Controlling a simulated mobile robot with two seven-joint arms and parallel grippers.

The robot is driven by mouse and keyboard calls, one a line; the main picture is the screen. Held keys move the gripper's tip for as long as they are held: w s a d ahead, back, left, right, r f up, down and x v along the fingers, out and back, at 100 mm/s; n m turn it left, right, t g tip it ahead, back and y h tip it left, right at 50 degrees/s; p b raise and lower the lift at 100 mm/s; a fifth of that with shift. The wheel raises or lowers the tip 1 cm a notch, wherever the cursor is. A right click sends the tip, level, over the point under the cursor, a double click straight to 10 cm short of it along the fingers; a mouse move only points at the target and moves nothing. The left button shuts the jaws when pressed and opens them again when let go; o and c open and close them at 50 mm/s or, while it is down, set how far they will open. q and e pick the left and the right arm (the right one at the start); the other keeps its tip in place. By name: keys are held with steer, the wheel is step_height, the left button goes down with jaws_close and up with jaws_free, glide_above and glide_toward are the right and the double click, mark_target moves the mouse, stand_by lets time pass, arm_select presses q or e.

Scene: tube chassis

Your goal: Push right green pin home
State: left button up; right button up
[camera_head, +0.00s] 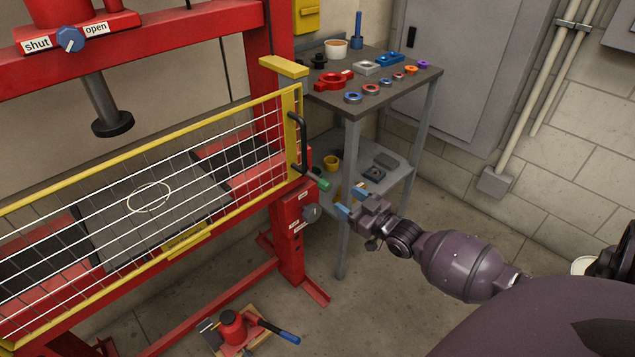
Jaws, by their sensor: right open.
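The right green pin (321,182) sits at the red press frame's right post, beside the lower corner of the yellow mesh guard. Its rounded green end points out to the right. How deep it sits in the post cannot be told. My right gripper (351,201) is to the right of the pin and a little lower in the picture. Its two blue-tipped fingers are apart, with nothing visible between them, and they do not appear to touch the pin. My left gripper is not in view.
The yellow-framed guard (292,120) spans the press front. A grey table (418,86) with rings and blocks stands behind my gripper. A red jack (233,327) with a blue-ended handle is on the floor.

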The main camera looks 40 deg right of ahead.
mark_target(320, 182)
steer(key=w, duration=0.2)
steer(key=w+b, duration=0.1)
steer(key=w, duration=0.2)
steer(key=shift+w+a+f, duration=0.15)
steer(key=shift+w+a, duration=0.15)
steer(key=shift+w, duration=0.05)
steer(key=w+b, duration=0.1)
steer(key=w, duration=0.2)
steer(key=shift+w+a, duration=0.1)
steer(key=shift+a, duration=0.1)
steer(key=shift+w, duration=0.6)
steer(key=shift+w+r, duration=0.15)
steer(key=shift+r, duration=0.05)
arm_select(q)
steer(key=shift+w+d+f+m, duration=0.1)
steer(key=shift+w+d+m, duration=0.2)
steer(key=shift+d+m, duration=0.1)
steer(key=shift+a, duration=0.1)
